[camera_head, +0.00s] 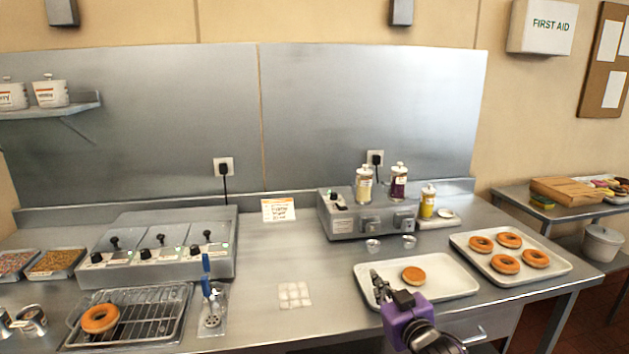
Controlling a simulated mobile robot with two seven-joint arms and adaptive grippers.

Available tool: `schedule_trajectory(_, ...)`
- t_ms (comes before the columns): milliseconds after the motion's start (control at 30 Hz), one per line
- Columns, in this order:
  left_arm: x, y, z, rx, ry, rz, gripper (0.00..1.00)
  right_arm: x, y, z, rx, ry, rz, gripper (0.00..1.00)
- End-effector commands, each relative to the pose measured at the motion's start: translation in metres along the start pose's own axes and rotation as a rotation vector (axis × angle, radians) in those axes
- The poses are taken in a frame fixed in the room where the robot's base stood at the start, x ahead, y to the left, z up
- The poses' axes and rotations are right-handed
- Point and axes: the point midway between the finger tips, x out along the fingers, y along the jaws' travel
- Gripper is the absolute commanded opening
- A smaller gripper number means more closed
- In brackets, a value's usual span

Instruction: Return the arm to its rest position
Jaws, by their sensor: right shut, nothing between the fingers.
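My right gripper (379,286) shows at the lower middle right, on a purple and black wrist. It is shut and empty. It is in front of the left part of a white tray (452,284) that bears one round doughnut without a visible hole (414,276). The gripper covers the tray's left front part and appears apart from the doughnut. My left gripper is not in view.
A second white tray (545,277) with several ring doughnuts stands to the right. A wire rack (150,312) with one ring doughnut (100,318) is at the front left. Grey machines (165,262) stand at the back. The counter's middle (290,255) is mostly clear.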

Motion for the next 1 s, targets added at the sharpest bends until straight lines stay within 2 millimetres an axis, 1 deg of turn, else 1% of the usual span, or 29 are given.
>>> schedule_trajectory(33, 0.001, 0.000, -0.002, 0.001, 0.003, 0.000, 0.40, -0.016, -0.010, 0.032, 0.011, -0.038, -0.003, 0.00)
schedule_trajectory(67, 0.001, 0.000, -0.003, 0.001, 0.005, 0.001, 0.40, -0.025, -0.016, 0.050, 0.015, -0.058, -0.005, 0.00)
schedule_trajectory(100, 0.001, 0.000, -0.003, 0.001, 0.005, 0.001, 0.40, -0.040, -0.024, 0.074, 0.021, -0.088, -0.005, 0.00)
schedule_trajectory(167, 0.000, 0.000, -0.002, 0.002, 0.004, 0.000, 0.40, -0.064, -0.036, 0.110, 0.034, -0.135, -0.005, 0.00)
schedule_trajectory(200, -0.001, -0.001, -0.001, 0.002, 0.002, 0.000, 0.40, -0.082, -0.044, 0.134, 0.044, -0.169, -0.003, 0.00)
schedule_trajectory(267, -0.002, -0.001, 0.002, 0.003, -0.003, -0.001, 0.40, -0.111, -0.056, 0.168, 0.063, -0.219, 0.002, 0.00)
schedule_trajectory(300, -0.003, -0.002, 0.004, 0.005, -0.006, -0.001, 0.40, -0.132, -0.063, 0.189, 0.077, -0.255, 0.006, 0.00)
schedule_trajectory(367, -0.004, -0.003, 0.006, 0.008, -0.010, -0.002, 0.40, -0.164, -0.075, 0.221, 0.100, -0.312, 0.015, 0.00)
schedule_trajectory(400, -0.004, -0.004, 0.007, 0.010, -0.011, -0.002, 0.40, -0.186, -0.082, 0.240, 0.119, -0.350, 0.022, 0.00)
schedule_trajectory(467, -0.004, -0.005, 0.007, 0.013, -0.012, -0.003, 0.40, -0.221, -0.094, 0.267, 0.150, -0.409, 0.035, 0.00)
schedule_trajectory(500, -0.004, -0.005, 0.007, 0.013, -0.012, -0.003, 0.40, -0.244, -0.101, 0.284, 0.172, -0.448, 0.044, 0.00)
schedule_trajectory(567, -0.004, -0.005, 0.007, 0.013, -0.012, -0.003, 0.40, -0.278, -0.111, 0.306, 0.206, -0.506, 0.060, 0.00)
schedule_trajectory(600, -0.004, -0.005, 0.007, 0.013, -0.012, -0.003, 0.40, -0.299, -0.117, 0.318, 0.227, -0.541, 0.069, 0.00)
schedule_trajectory(700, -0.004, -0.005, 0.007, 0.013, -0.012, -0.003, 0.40, -0.342, -0.130, 0.342, 0.267, -0.616, 0.089, 0.00)
schedule_trajectory(733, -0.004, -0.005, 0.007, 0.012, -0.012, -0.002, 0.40, -0.352, -0.133, 0.347, 0.275, -0.634, 0.093, 0.00)
schedule_trajectory(800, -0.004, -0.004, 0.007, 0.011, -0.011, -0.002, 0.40, -0.370, -0.138, 0.356, 0.288, -0.666, 0.100, 0.00)
schedule_trajectory(833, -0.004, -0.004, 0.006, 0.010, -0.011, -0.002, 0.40, -0.376, -0.139, 0.359, 0.291, -0.675, 0.102, 0.00)
schedule_trajectory(900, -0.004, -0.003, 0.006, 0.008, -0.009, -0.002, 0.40, -0.384, -0.141, 0.363, 0.295, -0.689, 0.104, 0.00)
schedule_trajectory(1000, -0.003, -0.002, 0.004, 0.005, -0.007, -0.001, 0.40, -0.387, -0.141, 0.365, 0.295, -0.695, 0.104, 0.00)
